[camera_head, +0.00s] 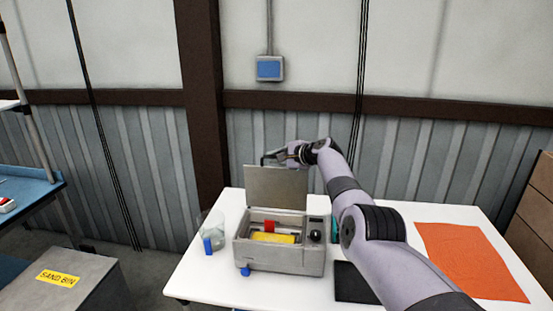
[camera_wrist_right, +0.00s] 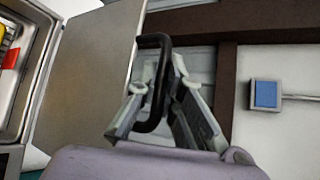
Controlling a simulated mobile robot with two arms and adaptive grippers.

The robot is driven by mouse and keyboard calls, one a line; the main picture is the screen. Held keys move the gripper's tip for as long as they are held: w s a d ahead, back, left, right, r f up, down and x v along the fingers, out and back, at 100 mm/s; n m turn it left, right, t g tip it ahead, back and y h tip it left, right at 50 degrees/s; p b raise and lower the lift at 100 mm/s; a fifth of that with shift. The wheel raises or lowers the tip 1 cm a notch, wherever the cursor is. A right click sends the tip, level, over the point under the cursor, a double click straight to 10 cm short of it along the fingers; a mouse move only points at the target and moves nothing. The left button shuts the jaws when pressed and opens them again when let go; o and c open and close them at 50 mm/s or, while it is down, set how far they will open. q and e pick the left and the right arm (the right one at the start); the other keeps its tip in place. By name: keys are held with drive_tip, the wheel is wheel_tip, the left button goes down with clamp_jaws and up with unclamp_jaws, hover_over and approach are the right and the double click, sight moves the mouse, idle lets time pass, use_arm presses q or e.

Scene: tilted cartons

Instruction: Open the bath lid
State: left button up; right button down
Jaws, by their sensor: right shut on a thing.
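The bath (camera_head: 279,261) is a grey box on the white table, with a black knob on its front right. Its lid (camera_head: 276,187) stands raised, about upright, at the back of the box. Red and yellow things show inside the bath. My right gripper (camera_head: 289,153) is at the lid's top edge. In the right wrist view the right gripper (camera_wrist_right: 160,95) is shut on the black lid handle (camera_wrist_right: 160,55), and the lid (camera_wrist_right: 90,80) shows beside it. My left gripper is not in view.
A clear beaker (camera_head: 211,229) stands left of the bath on the white table (camera_head: 190,275). A black mat (camera_head: 353,283) and an orange mat (camera_head: 470,262) lie to the right. A grey sand bin (camera_head: 60,285) stands at the lower left. The wall is close behind.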

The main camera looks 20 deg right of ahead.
drive_tip(key=c, duration=1.7)
unclamp_jaws()
drive_tip(key=shift+s+d+r, duration=0.1)
drive_tip(key=shift+s+d, duration=0.1)
drive_tip(key=shift+s, duration=0.1)
drive_tip(key=v, duration=1.1)
drive_tip(key=shift+s, duration=0.2)
